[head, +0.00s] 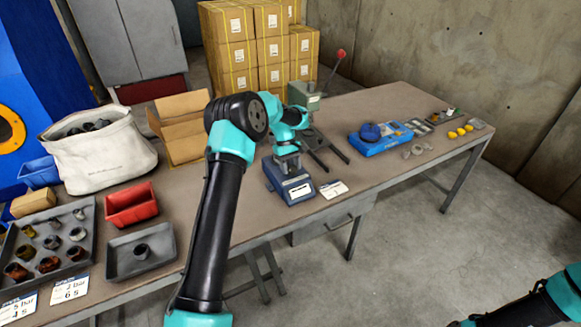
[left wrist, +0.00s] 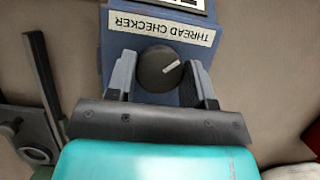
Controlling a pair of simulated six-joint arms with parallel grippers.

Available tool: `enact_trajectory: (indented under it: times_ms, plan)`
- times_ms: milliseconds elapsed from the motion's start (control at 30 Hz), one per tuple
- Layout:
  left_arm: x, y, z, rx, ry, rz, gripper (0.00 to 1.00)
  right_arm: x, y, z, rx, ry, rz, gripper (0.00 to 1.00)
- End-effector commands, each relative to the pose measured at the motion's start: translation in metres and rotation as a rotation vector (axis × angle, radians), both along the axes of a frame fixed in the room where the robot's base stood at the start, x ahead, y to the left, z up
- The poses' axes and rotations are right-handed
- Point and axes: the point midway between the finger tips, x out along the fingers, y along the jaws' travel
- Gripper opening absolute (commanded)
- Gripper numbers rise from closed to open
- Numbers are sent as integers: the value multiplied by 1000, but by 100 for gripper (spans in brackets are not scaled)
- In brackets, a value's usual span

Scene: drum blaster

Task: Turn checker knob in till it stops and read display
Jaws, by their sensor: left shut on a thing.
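The blue thread checker (head: 291,184) stands on the bench near its front edge. In the left wrist view its body (left wrist: 186,96) carries a "THREAD CHECKER" label (left wrist: 162,28), which appears upside down. The round dark knob (left wrist: 158,69) has a pale pointer line slanting up to the right. My left gripper (left wrist: 163,82) is shut on the knob, a finger on each side; it also shows over the checker in the head view (head: 287,152). Only a sliver of a display-like panel (left wrist: 185,4) shows at the top edge, so no reading can be made out. My right gripper is out of view.
A hand press with a red-knobbed lever (head: 341,54) stands behind the checker. A white card (head: 334,189) lies to its right. A red bin (head: 131,205), a grey tray (head: 141,252) and a parts tray (head: 46,241) are left. A blue box (head: 380,140) is right.

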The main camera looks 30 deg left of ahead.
Motion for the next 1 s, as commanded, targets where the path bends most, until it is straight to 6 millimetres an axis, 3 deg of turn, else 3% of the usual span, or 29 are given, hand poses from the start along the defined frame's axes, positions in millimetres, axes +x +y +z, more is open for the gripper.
enact_trajectory:
  times_ms: [1000]
  plan:
    - [2,-3,0,0,1,-966,25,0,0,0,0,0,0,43]
